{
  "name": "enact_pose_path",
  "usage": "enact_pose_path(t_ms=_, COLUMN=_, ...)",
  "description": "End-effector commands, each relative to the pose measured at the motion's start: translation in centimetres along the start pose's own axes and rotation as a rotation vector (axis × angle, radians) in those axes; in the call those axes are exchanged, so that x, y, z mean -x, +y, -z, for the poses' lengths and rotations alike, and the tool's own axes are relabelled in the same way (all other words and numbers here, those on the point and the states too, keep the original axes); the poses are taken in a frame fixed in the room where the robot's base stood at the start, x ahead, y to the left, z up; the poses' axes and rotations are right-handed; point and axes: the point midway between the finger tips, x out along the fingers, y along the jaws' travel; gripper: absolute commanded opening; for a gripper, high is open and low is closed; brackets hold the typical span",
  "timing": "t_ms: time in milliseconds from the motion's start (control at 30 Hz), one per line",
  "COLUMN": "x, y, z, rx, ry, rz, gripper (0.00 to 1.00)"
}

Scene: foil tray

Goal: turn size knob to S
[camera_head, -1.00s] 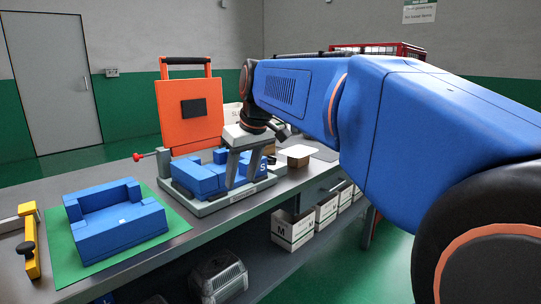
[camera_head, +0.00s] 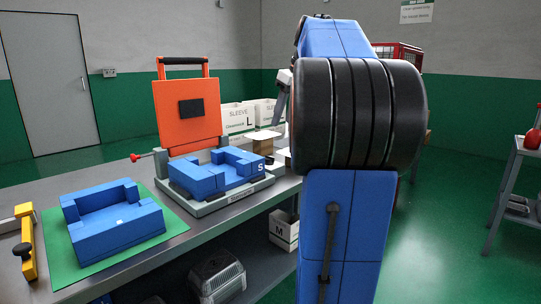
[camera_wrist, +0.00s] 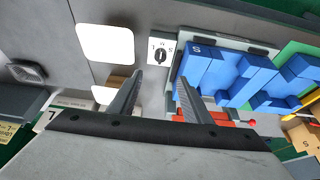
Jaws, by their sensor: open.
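The size knob (camera_wrist: 160,54) is a small black dial on a white plate with letters in the wrist view. Its pointer is too small to read surely. It lies just beyond my gripper (camera_wrist: 160,77), whose two grey fingers are apart with nothing between them. The knob does not show in the head view. The blue nest marked S (camera_head: 215,176) sits in the grey sealing machine (camera_head: 237,198), whose orange lid (camera_head: 187,125) stands raised. The nest also shows right of my fingers in the wrist view (camera_wrist: 235,76). In the head view my arm mostly hides the gripper.
A second blue nest (camera_head: 115,230) sits on a green mat (camera_head: 178,228) at left, by a yellow tool (camera_head: 27,250). Sleeve boxes (camera_head: 238,116) stand behind the machine. A box marked M (camera_head: 284,232) is below the bench. A white pad (camera_wrist: 105,44) lies left of the knob.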

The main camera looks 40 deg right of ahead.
Motion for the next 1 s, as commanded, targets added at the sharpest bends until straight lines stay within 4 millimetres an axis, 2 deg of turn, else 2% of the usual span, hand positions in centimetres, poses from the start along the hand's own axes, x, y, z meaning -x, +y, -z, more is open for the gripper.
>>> enact_pose_path(t_ms=700, x=-12.5, y=-0.1, z=-0.1, rx=0.000, ry=-0.002, rz=0.002, gripper=0.44)
enact_pose_path(t_ms=1000, x=-15.5, y=-0.1, z=0.0, rx=-0.001, ry=-0.001, rz=0.001, gripper=0.44)
